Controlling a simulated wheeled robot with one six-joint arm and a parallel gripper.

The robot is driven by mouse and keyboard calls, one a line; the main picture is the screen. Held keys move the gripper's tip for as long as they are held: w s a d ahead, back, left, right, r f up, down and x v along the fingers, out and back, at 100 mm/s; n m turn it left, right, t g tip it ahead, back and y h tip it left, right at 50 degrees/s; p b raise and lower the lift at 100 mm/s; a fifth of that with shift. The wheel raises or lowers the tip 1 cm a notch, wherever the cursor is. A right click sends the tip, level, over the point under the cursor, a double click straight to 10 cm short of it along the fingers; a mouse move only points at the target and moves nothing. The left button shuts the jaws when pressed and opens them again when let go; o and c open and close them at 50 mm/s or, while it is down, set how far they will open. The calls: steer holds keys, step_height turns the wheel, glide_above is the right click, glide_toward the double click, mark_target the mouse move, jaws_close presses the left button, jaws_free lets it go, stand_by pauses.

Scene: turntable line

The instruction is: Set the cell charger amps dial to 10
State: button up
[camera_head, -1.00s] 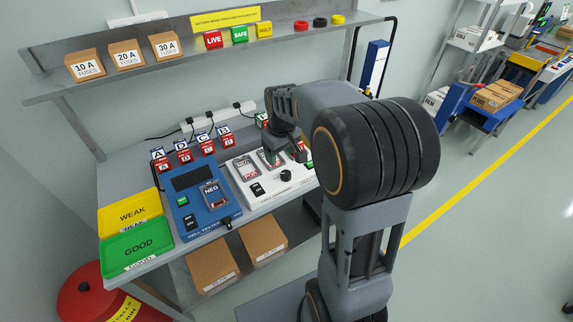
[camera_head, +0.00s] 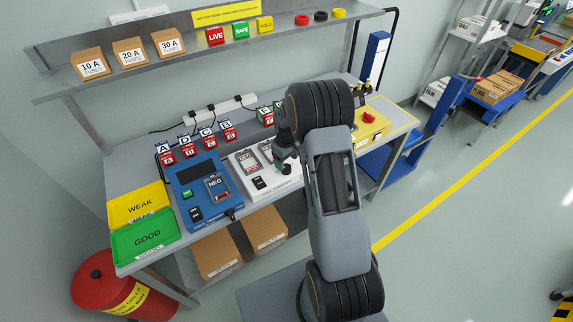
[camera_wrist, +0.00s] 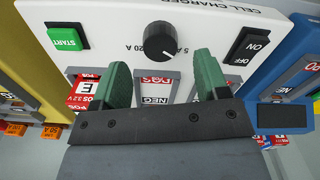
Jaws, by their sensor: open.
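The white cell charger (camera_head: 250,172) sits on the bench, to the right of the blue cell tester. In the wrist view the charger (camera_wrist: 200,15) appears upside down, with its round black amps dial (camera_wrist: 160,40) near the middle. "5 A" and "20 A" marks show beside the dial; I cannot read its setting surely. My gripper (camera_wrist: 163,75) is open and empty, its green fingertips on either side of and just short of the dial. In the head view my gripper (camera_head: 286,160) is over the charger, and the arm hides part of the charger.
The charger has a green START button (camera_wrist: 67,38), a black ON/OFF switch (camera_wrist: 248,46) and cell bays marked POS and NEG. The blue cell tester (camera_head: 205,190) stands close by. A yellow box (camera_head: 370,125) with a red button is at the bench's right. The shelf (camera_head: 200,62) overhangs behind.

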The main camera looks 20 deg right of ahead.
mark_target(286, 167)
steer(key=shift+f, duration=2)
steer(key=shift+c, duration=0.3)
steer(key=c, duration=0.9)
steer(key=shift+o, duration=0.2)
